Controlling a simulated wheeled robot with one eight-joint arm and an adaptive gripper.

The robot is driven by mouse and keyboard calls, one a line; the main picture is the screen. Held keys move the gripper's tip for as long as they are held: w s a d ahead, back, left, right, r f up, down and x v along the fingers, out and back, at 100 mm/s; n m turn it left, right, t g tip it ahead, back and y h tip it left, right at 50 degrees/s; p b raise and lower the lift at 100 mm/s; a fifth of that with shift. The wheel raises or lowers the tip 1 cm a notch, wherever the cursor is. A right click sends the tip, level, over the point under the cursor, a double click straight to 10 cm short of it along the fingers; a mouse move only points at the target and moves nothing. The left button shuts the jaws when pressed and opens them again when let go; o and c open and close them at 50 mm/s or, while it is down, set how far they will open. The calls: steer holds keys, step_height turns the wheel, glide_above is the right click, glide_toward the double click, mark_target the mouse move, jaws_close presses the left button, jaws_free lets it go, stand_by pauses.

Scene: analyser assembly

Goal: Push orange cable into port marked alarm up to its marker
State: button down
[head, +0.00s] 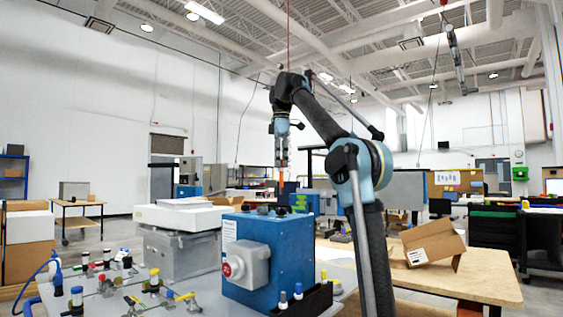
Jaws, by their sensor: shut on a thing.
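My gripper (282,163) points down in the head view, above and behind the blue box. It is shut on a small orange piece (281,178), which looks like the orange cable and hangs just below the fingertips. The blue box (292,262) stands on the grey table with a large grey and red switch on its front. Several dark round fittings sit on its top. No alarm label or cable marker can be read at this size. I cannot tell whether the cable's lower end touches anything.
A grey box (178,257) with a white top stands left of the blue box. Several coloured fittings (154,280) lie at the front left of the table. A black rack (303,302) with small connectors is at the front. A cardboard box (433,243) sits on a wooden table at right.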

mark_target(281, 168)
steer(key=shift+f, duration=1.4)
steer(key=shift+s+f, duration=0.1)
steer(key=shift+f, duration=0.5)
steer(key=shift+s+f, duration=0.1)
steer(key=shift+f, duration=0.15)
